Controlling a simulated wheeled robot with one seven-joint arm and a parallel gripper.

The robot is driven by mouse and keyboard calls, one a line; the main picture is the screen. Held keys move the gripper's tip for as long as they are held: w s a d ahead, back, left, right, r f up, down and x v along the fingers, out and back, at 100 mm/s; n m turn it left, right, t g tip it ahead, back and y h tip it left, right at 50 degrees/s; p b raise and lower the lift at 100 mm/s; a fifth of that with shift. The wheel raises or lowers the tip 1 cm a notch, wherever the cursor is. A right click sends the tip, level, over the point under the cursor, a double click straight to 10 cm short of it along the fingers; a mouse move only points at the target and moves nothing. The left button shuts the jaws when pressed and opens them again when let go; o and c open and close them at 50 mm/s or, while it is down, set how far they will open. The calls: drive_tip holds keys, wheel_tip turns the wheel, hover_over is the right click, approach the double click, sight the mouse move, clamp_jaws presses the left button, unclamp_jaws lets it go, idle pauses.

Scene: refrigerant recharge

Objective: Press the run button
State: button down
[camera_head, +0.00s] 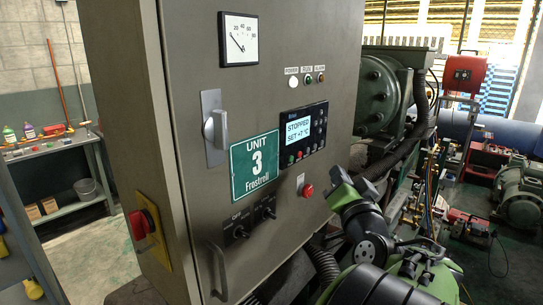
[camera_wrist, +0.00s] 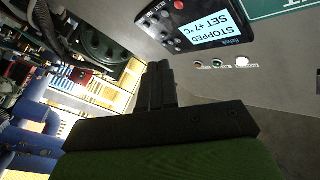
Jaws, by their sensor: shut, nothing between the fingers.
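The controller (camera_head: 304,135) on the grey cabinet has a lit display reading STOPPED, SET +7 °C. A row of small buttons (camera_head: 299,155) runs below the display; one looks green and one red, but their labels are too small to read. The controller appears upside down in the wrist view (camera_wrist: 203,26), partly cut off at the top. My gripper (camera_wrist: 158,68) is shut and empty in the wrist view, its black fingers seen in front of the cabinet side and beyond the controller's edge. It touches no button that I can see. In the head view I cannot make out its fingertips.
Lamps labelled POWER, RUN and ALARM (camera_head: 307,79) sit above the controller. A red button (camera_head: 308,190), two selector knobs (camera_head: 265,213), a lever handle (camera_head: 215,128) and a door handle (camera_head: 218,270) stick out of the cabinet. Pipes and machinery (camera_head: 380,95) crowd its right side.

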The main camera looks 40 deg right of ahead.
sight(291, 159)
drive_tip(key=shift+s, duration=0.15)
drive_tip(key=w+p, duration=0.7)
drive_tip(key=w, duration=0.2)
drive_tip(key=shift+a, duration=0.4)
drive_tip(key=shift+s, duration=0.1)
idle(1.5)
drive_tip(key=shift+w, duration=0.45)
